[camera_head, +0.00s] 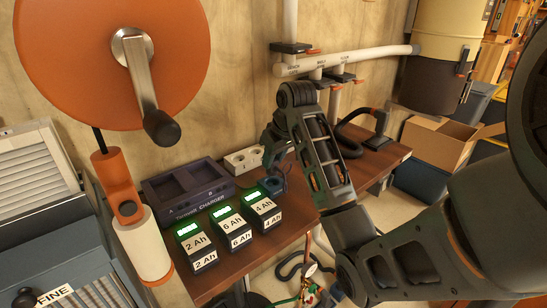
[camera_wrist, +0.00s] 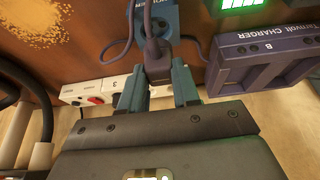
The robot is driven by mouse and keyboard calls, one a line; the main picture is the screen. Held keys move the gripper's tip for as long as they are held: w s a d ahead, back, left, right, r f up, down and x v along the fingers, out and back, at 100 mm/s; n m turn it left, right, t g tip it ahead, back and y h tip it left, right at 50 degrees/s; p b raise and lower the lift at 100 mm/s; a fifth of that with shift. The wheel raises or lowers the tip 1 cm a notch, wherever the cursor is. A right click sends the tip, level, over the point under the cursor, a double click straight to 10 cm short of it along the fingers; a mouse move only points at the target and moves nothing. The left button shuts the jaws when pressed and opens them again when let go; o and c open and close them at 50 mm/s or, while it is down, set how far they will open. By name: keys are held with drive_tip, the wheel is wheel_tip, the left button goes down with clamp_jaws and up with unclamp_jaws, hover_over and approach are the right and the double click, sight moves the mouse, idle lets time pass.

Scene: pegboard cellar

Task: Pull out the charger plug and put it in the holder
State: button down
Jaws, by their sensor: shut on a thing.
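My gripper (camera_wrist: 160,75) is shut on the dark purple charger plug (camera_wrist: 157,52), which shows between its two blue-grey fingertips in the wrist view. A dark cord runs up from the plug. A blue holder block (camera_wrist: 165,14) with partly hidden white lettering lies just beyond the plug. In the head view my gripper (camera_head: 276,160) is low over the bench, beside the blue holder (camera_head: 273,187). The white power strip (camera_head: 243,160) is to its left. It also shows behind the fingers in the wrist view (camera_wrist: 95,92). I cannot tell whether the plug touches strip or holder.
A dark purple twin charger (camera_head: 188,188) stands left on the wooden bench (camera_head: 300,215). Several labelled batteries (camera_head: 232,228) with green displays line its front. An orange wheel (camera_head: 80,60) with a crank hangs at upper left. White pipes (camera_head: 345,60) run along the wall behind.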

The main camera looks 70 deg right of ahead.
sight(276, 165)
drive_tip(key=shift+f, duration=2.3)
idle(2.5)
drive_tip(key=shift+p, duration=0.5)
idle(0.9)
drive_tip(key=c, duration=0.7)
unclamp_jaws()
drive_tip(key=shift+r, duration=0.1)
drive_tip(key=shift+c, duration=0.2)
drive_tip(key=shift+o, duration=0.4)
drive_tip(key=o, duration=0.4)
drive_tip(key=shift+r, duration=0.1)
drive_tip(key=shift+r+p, duration=0.9)
drive_tip(key=shift+r, duration=2.5)
